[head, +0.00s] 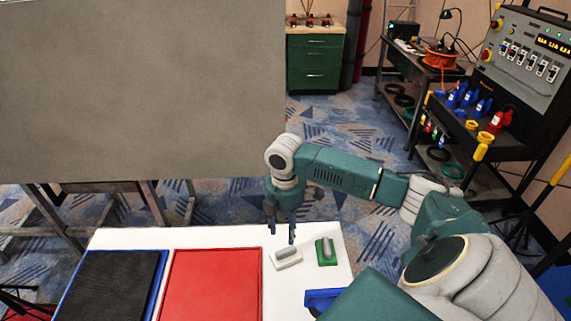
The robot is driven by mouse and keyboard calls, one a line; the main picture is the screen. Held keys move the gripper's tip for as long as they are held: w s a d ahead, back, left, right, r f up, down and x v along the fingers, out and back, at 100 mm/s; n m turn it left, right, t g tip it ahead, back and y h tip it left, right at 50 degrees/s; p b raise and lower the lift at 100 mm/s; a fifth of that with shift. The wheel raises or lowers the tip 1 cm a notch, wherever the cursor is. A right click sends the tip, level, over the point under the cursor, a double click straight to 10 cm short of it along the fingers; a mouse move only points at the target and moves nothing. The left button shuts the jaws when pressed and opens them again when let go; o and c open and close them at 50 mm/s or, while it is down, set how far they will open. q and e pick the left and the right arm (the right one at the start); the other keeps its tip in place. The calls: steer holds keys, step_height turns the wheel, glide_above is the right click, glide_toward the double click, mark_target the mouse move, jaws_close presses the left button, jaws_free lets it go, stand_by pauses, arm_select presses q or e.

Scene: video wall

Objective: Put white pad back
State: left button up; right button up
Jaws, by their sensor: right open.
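The white pad (287,262) with a grey handle sits on the white table (200,237), near its far right part. A green pad (326,260) with a grey handle stands just to the right of it. My right gripper (282,236) points down with its fingers apart and empty, just above and behind the white pad in the picture. I cannot tell whether a fingertip touches the pad. My left gripper is not in view.
A red panel (210,285) and a black panel with a blue edge (108,285) lie on the table's left. A blue object (322,299) is at the right front, partly hidden by my arm. A large grey board (140,90) stands behind.

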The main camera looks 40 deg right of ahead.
steer(key=shift+r, duration=1.7)
